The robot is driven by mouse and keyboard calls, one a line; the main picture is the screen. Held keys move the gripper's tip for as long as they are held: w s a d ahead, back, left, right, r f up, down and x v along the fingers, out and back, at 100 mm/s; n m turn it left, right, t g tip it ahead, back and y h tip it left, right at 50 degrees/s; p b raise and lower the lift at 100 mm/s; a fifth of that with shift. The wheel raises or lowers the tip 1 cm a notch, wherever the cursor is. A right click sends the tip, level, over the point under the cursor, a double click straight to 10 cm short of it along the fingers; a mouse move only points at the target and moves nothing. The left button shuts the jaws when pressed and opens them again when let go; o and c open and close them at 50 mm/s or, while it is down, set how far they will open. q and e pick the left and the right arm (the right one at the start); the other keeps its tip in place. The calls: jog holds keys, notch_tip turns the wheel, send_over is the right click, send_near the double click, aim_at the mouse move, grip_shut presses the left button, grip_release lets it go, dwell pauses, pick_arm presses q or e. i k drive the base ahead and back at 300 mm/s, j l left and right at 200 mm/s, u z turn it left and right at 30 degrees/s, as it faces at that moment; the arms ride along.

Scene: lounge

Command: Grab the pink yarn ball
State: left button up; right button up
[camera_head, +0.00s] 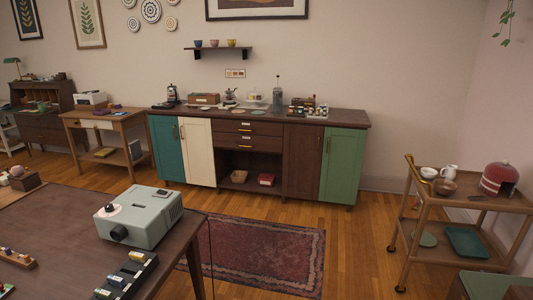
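A small pale pink round thing (17,170) shows at the far left, at the back of the near dark table. It sits at or in a small brown box (27,183); I cannot tell which. It may be the pink yarn ball, but it is too small to be sure. Another pale round thing is beside it, partly cut off by the left edge. Neither of my grippers is in view.
A grey-green projector (135,218) and a dark slide tray (125,277) stand on the near dark table (62,222). A long sideboard (265,160) lines the back wall. A wooden cart (470,208) stands right. A rug (262,255) and open floor lie between.

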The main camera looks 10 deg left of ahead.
aim_at(18, 171)
jog(key=i+u, duration=0.1)
jog(key=i, duration=0.95)
jog(key=i+l, duration=0.1)
jog(key=i, duration=0.9)
jog(key=i+u, duration=0.2)
jog(key=i, duration=0.35)
jog(key=i+u, duration=0.2)
jog(key=i, duration=0.3)
jog(key=i+l+u, duration=0.2)
jog(key=i, duration=0.35)
jog(key=i+l+u, duration=0.15)
jog(key=i, duration=0.35)
jog(key=i+j+u, duration=0.1)
jog(key=i+u, duration=0.2)
jog(key=u, duration=0.15)
jog(key=i+u, duration=0.65)
jog(key=u, duration=0.2)
jog(key=i+l+u, duration=0.25)
jog(key=u, duration=0.15)
jog(key=i+l+u, duration=0.3)
jog(key=u, duration=0.15)
jog(key=i+l+u, duration=0.55)
jog(key=u, duration=0.2)
jog(key=i+l+u, duration=0.2)
jog(key=l+u, duration=0.2)
jog(key=l, duration=0.15)
jog(key=i+l+u, duration=0.15)
jog(key=l+u, duration=0.3)
jog(key=u, duration=0.4)
